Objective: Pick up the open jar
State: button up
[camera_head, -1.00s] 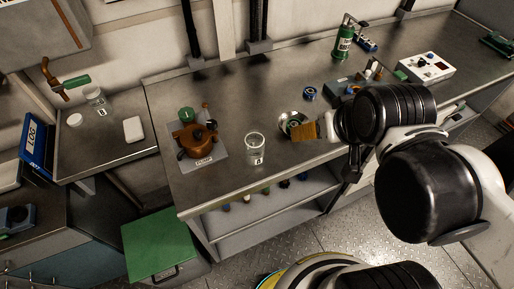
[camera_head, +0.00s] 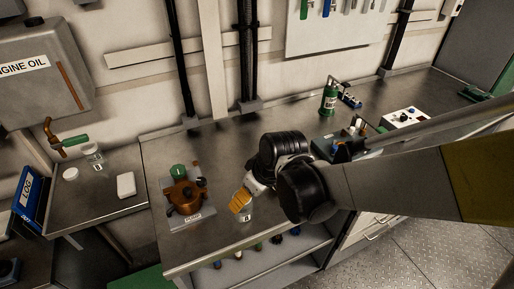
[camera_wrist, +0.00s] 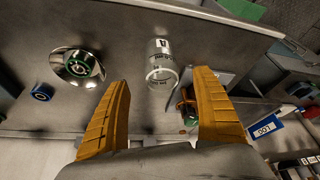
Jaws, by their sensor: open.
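A clear glass jar (camera_head: 247,213) with a small label stands on the steel bench, partly hidden behind my gripper in the head view. In the wrist view the jar (camera_wrist: 160,62) shows beyond the gap between my fingers. My gripper (camera_head: 239,203) is over the bench at the jar; its orange fingers (camera_wrist: 161,80) are spread wide with nothing between them. I cannot tell whether the fingers touch the jar. A second clear jar (camera_head: 94,156) stands on the left side table below a tap, with a white round lid (camera_head: 71,174) near it.
A copper pot-like device (camera_head: 183,196) on a plate stands just left of the jar. A shiny bowl (camera_wrist: 78,67) and a blue ring (camera_wrist: 42,92) lie on the jar's other side. A green bottle (camera_head: 329,98) and a control box (camera_head: 405,117) stand further right.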

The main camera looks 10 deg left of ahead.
jog(key=b+x, duration=0.2)
jog(key=x, duration=0.5)
jog(key=shift+a+r, duration=0.1)
jog(key=shift+a, duration=0.05)
jog(key=c, duration=1.3)
